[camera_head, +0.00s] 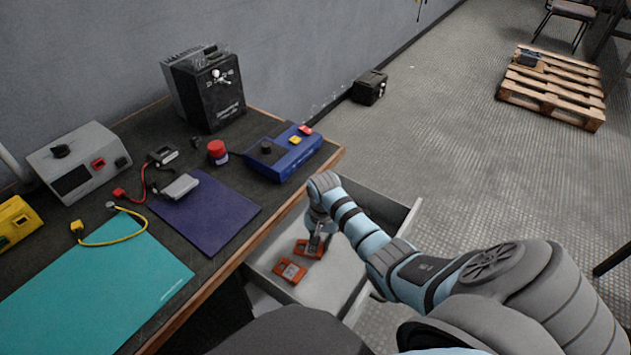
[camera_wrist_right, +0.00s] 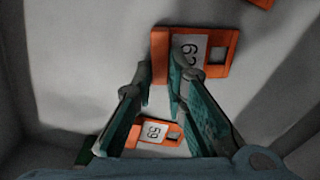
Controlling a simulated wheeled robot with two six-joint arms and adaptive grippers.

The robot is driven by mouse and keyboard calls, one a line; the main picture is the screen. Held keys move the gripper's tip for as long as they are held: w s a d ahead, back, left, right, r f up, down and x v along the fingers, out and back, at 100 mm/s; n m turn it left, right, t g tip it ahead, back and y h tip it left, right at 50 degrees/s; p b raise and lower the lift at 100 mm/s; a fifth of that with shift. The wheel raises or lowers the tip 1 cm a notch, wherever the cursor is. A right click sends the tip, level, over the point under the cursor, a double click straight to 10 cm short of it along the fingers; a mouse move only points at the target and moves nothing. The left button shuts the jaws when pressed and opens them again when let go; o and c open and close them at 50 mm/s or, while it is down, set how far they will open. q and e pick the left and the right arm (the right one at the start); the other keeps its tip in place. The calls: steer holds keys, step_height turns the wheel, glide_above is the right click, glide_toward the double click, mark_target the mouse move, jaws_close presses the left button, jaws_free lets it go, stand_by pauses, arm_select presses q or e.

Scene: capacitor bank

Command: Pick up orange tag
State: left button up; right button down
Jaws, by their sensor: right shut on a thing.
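An open grey drawer (camera_head: 335,282) below the table edge holds orange tags with white number labels. My right gripper (camera_head: 316,238) reaches down into it. In the right wrist view its two fingers (camera_wrist_right: 159,70) are closed on the orange edge of one tag (camera_wrist_right: 220,50), which also shows under the gripper in the head view (camera_head: 309,250). A second orange tag (camera_head: 290,270) lies loose nearer the table side; in the wrist view it shows between the lower fingers (camera_wrist_right: 152,134). Part of another orange piece (camera_wrist_right: 262,3) shows at the top edge. My left gripper is not in view.
The drawer walls (camera_head: 386,265) stand close around my right gripper. The table carries a blue box (camera_head: 285,160), a black power unit (camera_head: 210,95), a purple mat (camera_head: 207,213) and a teal mat (camera_head: 95,280). Open floor lies right of the drawer.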

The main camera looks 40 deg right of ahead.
mark_target(322, 244)
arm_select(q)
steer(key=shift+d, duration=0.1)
